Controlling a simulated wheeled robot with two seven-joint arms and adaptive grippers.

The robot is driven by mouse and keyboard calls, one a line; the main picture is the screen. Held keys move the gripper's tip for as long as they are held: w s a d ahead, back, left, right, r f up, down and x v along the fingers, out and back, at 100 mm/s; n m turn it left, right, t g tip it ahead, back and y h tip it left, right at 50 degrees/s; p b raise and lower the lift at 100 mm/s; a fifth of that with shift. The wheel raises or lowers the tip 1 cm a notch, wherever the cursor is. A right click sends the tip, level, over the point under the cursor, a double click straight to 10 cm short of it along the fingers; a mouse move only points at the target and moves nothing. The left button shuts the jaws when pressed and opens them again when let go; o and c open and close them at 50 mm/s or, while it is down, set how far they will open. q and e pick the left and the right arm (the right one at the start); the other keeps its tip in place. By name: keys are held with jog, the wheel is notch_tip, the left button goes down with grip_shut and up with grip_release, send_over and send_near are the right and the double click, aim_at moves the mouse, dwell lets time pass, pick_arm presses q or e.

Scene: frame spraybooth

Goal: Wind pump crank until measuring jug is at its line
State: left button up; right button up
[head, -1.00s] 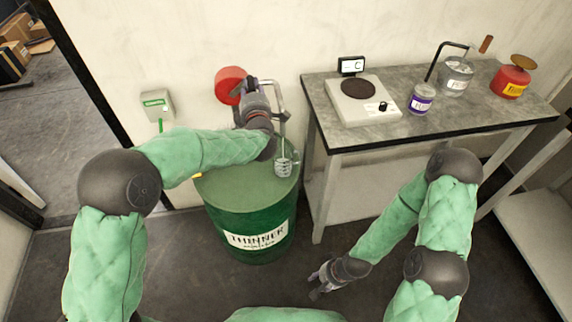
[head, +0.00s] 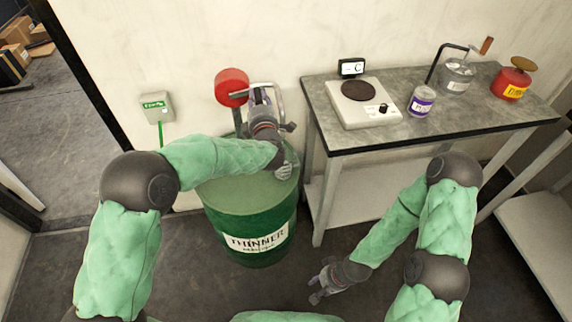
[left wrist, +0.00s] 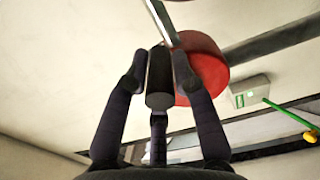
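The pump's red round body (head: 232,87) is by the wall above the green thinner drum (head: 250,215). My left gripper (head: 259,92) is at the crank, right of the red body. In the left wrist view its fingers (left wrist: 160,75) close on both sides of the dark crank grip (left wrist: 160,85), with the crank arm (left wrist: 160,22) running up from it. The measuring jug (head: 284,172) stands on the drum, largely hidden by my left wrist; its level and line cannot be read. My right gripper (head: 320,280) is open and empty, low over the floor.
A green-lit box (head: 157,107) is on the wall at left. Floor in front is clear.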

pick_arm(q)
jog(key=shift+o, duration=0.2)
jog(key=shift+f, duration=0.15)
dwell(0.3)
jog(key=c, duration=0.7)
jog(key=shift+f, duration=0.55)
jog(key=s+a+f, duration=0.1)
jog(key=a+f, duration=0.6)
jog(key=shift+s+a+f, duration=0.25)
jog(key=shift+s+a, duration=0.05)
jog(key=shift+s, duration=0.1)
